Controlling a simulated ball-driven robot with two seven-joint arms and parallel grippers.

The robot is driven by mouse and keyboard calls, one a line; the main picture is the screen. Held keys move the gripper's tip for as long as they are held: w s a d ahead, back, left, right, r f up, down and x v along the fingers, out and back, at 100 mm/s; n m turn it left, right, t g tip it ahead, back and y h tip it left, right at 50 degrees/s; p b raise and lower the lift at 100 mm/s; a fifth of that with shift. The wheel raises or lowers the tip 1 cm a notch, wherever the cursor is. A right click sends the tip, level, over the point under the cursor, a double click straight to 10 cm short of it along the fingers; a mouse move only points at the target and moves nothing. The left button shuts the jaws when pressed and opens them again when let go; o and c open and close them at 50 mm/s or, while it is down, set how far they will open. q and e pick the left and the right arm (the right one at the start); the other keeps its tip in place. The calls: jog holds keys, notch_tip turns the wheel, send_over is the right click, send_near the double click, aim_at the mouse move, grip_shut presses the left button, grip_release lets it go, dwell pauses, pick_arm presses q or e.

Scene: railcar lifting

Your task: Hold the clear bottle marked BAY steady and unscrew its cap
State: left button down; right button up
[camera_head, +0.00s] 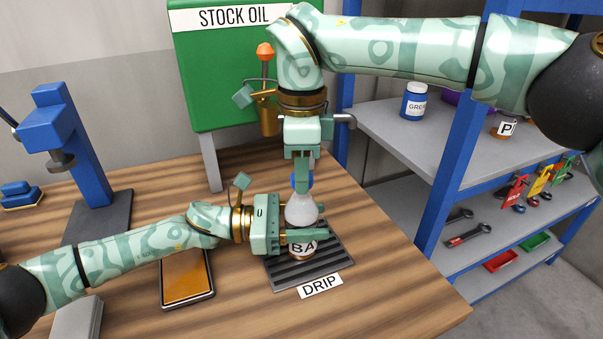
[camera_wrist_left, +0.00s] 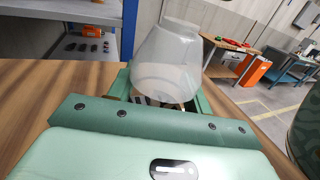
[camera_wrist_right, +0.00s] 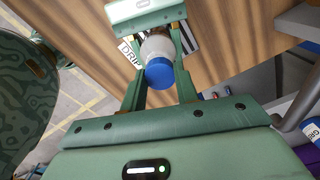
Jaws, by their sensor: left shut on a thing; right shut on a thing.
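The clear bottle (camera_head: 301,210) stands upright over the ribbed drip tray (camera_head: 284,277). Its label shows the letters BA; the rest is hidden. My left gripper (camera_head: 309,240) comes in from the left and is shut around the lower body. The left wrist view shows the cloudy, cone-shaped upper part of the bottle (camera_wrist_left: 168,65) rising above the fingers. My right gripper (camera_head: 302,178) points down from above, shut on the blue cap (camera_wrist_right: 160,72). In the head view its fingers hide most of the cap. The cap sits at the top of the bottle.
A green STOCK OIL tank (camera_head: 205,75) with a brass valve stands behind. A blue press (camera_head: 75,140) and a tablet with an orange screen (camera_head: 186,277) are on the left. A blue shelf rack with jars and tools (camera_head: 390,130) stands right. The front right tabletop is clear.

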jog(key=shift+r, duration=0.3)
jog(key=shift+s+r, duration=0.1)
jog(key=shift+r, duration=1.9)
pick_arm(q)
jog(key=c, duration=0.6)
grip_release()
jog(key=shift+o, duration=0.2)
